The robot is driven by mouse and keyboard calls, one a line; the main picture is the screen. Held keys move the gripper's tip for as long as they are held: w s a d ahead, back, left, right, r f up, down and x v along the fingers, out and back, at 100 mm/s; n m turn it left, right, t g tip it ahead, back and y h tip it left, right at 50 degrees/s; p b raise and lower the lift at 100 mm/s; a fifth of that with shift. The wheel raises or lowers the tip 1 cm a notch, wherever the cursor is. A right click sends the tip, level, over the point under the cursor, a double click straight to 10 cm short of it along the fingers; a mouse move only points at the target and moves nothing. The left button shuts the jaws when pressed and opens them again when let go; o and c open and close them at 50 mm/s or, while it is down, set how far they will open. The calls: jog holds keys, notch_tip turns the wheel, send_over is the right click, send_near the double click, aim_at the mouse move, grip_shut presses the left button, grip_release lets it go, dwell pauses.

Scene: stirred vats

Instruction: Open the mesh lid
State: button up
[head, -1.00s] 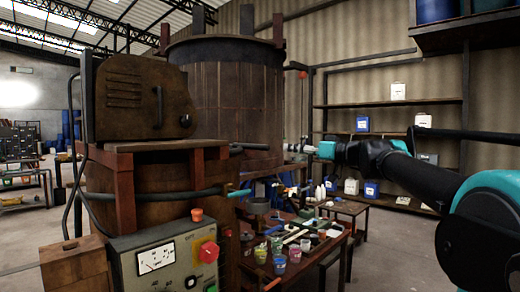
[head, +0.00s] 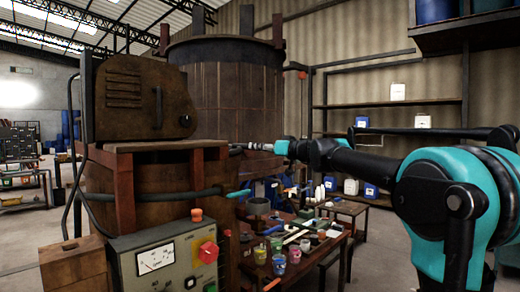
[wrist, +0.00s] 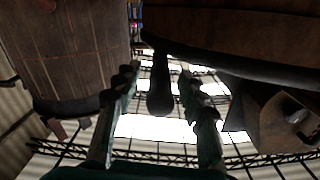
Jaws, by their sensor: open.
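A dark rounded handle (wrist: 160,90) juts from the rim of the smaller wooden vat (head: 165,176). In the wrist view it lies between the two fingers of my gripper (wrist: 156,80), with a gap visible on each side. In the head view my gripper (head: 246,147) is at the right side of this vat's top, over the handle. The gripper is open. The mesh of the lid cannot be made out; the motor housing and vat wall hide the vat's top.
A brown motor housing (head: 143,97) stands over the smaller vat. A tall vat (head: 226,100) rises behind. A control box (head: 165,262) is in front. A table (head: 318,255) with several cups stands below my arm. Shelves (head: 385,102) line the wall.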

jog(key=shift+w+a, duration=0.1)
jog(key=shift+a, duration=0.05)
jog(key=shift+c, duration=0.2)
grip_shut()
